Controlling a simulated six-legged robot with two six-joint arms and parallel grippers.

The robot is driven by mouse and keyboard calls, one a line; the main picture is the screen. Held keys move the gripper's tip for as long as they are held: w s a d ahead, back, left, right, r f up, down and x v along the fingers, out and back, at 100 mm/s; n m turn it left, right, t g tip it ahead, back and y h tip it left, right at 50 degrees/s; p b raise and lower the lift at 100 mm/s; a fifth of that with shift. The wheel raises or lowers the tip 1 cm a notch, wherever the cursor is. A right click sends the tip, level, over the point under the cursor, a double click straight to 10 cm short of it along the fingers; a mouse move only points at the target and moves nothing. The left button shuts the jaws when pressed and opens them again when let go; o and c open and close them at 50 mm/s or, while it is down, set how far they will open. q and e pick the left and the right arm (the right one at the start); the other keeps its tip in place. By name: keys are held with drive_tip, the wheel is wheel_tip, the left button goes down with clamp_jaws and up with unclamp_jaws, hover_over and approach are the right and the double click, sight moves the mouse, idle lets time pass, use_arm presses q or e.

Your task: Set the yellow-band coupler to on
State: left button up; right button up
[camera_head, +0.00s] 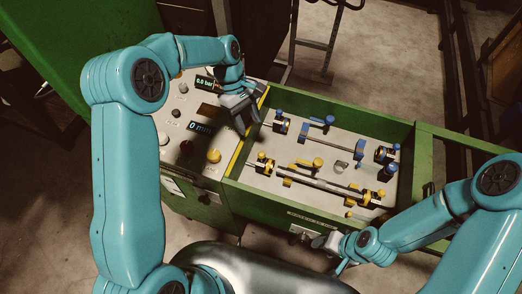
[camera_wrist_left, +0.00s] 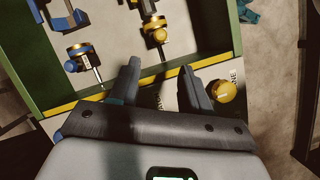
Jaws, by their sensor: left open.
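In the head view, a coupler with yellow parts (camera_head: 264,164) sits at the left end of the front rod in the green tray, and another (camera_head: 378,196) at its right end. I cannot tell which one the task names. One yellow coupler (camera_wrist_left: 155,30) shows upright at the top of the left wrist view. My left gripper (camera_head: 247,124) is open and empty, above the tray's left edge beside the control panel. Its two dark fingers (camera_wrist_left: 160,68) point toward the tray, apart from the couplers. My right gripper (camera_head: 335,245) is at the tray's front edge; its jaws are unclear.
Blue couplers stand at the left (camera_head: 281,123) and right (camera_head: 384,154) of the tray's back row. The control panel has a yellow knob (camera_head: 214,156), also close to my left fingers in the wrist view (camera_wrist_left: 224,91). Green tray walls (camera_head: 345,97) surround the fittings.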

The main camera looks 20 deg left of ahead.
sight(260, 153)
use_arm(q)
drive_tip(key=b+x, duration=0.5)
drive_tip(key=x, duration=0.8)
drive_tip(key=shift+a+b, duration=0.1)
drive_tip(key=shift+b, duration=0.2)
drive_tip(key=shift+d+f, duration=0.35)
drive_tip(key=shift+s+a+r, duration=0.1)
drive_tip(key=shift+a, duration=0.05)
clamp_jaws()
unclamp_jaws()
